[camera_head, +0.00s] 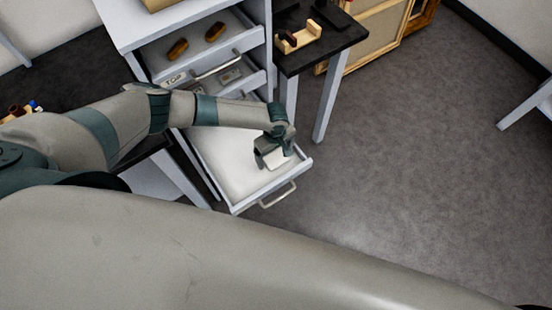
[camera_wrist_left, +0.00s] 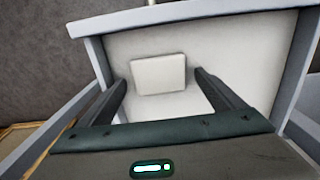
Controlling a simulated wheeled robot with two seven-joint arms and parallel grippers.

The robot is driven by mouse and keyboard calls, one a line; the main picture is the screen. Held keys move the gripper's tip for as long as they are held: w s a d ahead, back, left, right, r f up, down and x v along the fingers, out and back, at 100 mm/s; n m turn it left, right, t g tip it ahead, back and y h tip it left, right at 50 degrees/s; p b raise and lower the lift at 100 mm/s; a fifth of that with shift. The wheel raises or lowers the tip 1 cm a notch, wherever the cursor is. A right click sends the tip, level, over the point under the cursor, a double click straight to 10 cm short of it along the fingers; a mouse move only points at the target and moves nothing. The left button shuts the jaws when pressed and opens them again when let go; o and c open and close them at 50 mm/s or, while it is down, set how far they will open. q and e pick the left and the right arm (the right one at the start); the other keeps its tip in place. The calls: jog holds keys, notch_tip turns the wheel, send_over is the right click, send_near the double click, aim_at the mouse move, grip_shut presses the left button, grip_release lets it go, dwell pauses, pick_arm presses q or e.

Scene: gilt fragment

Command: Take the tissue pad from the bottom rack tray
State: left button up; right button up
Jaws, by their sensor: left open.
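The bottom rack tray (camera_head: 238,205) is pulled out low on the rack, with a pale floor and a grey bar handle at its front. The tissue pad (camera_wrist_left: 158,74) is a small off-white rectangle lying on the tray floor in the left wrist view. In the head view, a pale patch of the pad (camera_head: 277,161) shows beside the fingers. My left gripper (camera_head: 270,155) is open over the front right part of the tray. In the left wrist view its two fingers (camera_wrist_left: 160,92) stand apart on either side of the pad. My right gripper is not in view.
An upper drawer (camera_head: 249,41) holding brown items is above the tray. A dark side table (camera_head: 327,54) with a wooden holder (camera_head: 297,39) stands to the right. Tray walls (camera_wrist_left: 190,12) surround the gripper's area. The grey floor (camera_head: 430,150) at right is clear.

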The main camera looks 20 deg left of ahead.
aim_at(275, 157)
pick_arm(q)
jog(key=c, duration=1.1)
jog(key=shift+r, duration=0.85)
notch_tip(275, 157, up, 2)
jog(key=shift+r+b, duration=0.1)
jog(key=shift+b, duration=0.45)
jog(key=s+d+r+b, duration=0.2)
jog(key=s+d+r, duration=0.4)
jog(key=d, duration=0.4)
jog(key=shift+r, duration=0.55)
